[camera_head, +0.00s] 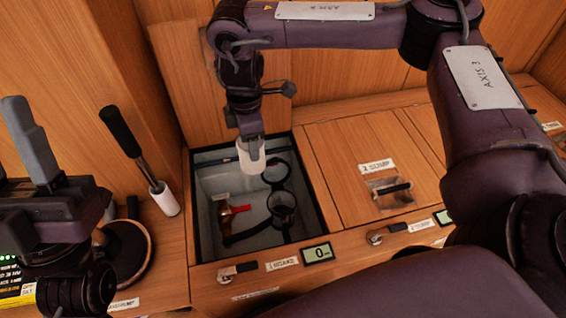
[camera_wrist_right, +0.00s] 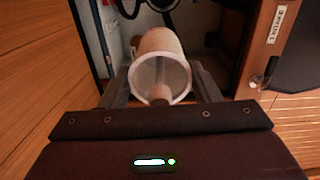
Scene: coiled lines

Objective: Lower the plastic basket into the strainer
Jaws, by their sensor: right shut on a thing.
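My right gripper (camera_head: 249,143) is shut on a white, cup-like plastic basket (camera_head: 252,160), held over the open compartment. In the right wrist view the basket (camera_wrist_right: 160,68) sits between the two fingers, its round pale rim facing the camera. Two dark rings lie below and to the right of it in the compartment: an upper ring (camera_head: 288,172) and a lower ring (camera_head: 271,203). One is probably the strainer; I cannot tell which. The basket looks apart from the lower ring; its gap to the upper one is unclear. My left gripper (camera_head: 28,125) points up at the left, with no object visible in it.
The compartment's dark rim (camera_head: 196,236) surrounds a pale well holding a red-handled valve (camera_head: 232,212). Its wooden lid (camera_head: 190,90) stands open behind. A closed wooden lid (camera_head: 340,165) lies to the right. A black-handled tool (camera_head: 122,132) stands at the left.

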